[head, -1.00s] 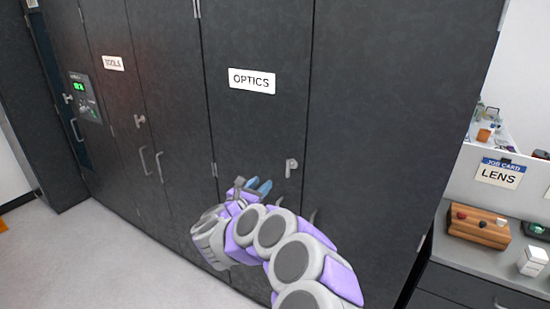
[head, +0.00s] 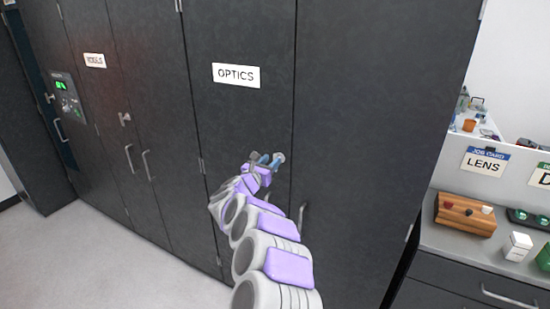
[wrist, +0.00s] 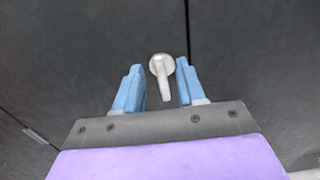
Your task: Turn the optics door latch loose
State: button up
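The optics door (head: 240,30) is a dark cabinet door with a white OPTICS label (head: 236,75). Its latch (wrist: 165,82) is a light grey round base with a short lever hanging down, slightly tilted, near the door's right edge. In the head view the latch (head: 280,157) is mostly hidden by the fingers. My gripper (head: 267,159) is in front of the door at latch height. In the wrist view its blue fingers (wrist: 158,80) are open, one on each side of the lever, with gaps to both. How far the fingertips are from the door is hard to tell.
The tools door (head: 80,110) and a panel with a green display (head: 66,95) are at the left. A door handle (head: 301,218) is below and right of my gripper. A counter with a wooden block (head: 465,214) and LENS card (head: 484,161) is at the right. Floor at left is clear.

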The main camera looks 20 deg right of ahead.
aim_at(274, 157)
jog(key=shift+x, duration=2.15)
jog(key=shift+w, duration=0.15)
jog(key=shift+c, duration=0.4)
grip_shut()
